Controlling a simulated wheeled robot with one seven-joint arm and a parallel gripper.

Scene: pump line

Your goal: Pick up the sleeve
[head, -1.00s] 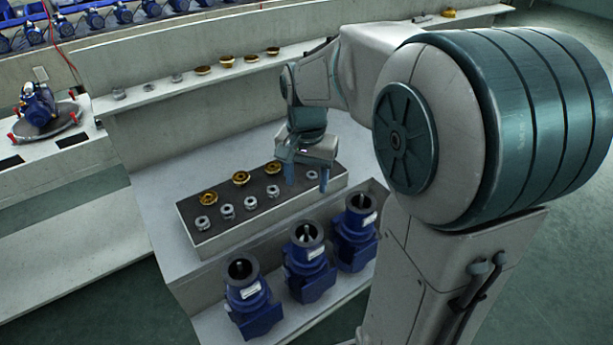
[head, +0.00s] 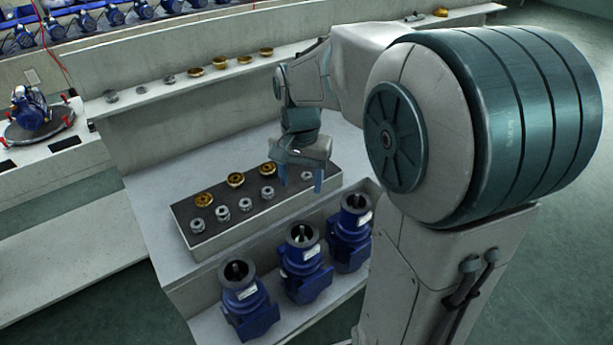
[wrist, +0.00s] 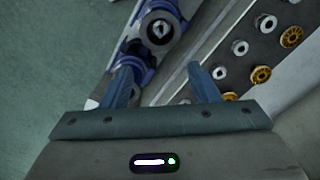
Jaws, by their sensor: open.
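The sleeves appear to be the small silver rings standing in a row on the dark top of a tray (head: 212,240); one sleeve (head: 223,213) is among several on the left. Another sleeve (head: 307,176) shows between my fingers in the head view. My gripper (head: 300,180) is open and empty, pointing down over the right part of the tray. In the wrist view, my gripper (wrist: 160,68) has its fingers apart, with a sleeve (wrist: 218,72) just right of the right finger. Another sleeve (wrist: 185,101) is partly hidden beside that finger.
Gold wheel-like parts (head: 236,180) stand in a second row on the tray. Blue pumps (head: 302,262) stand on a lower shelf in front. A back ledge (head: 130,100) holds more silver and gold parts. The bench left of the tray is clear.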

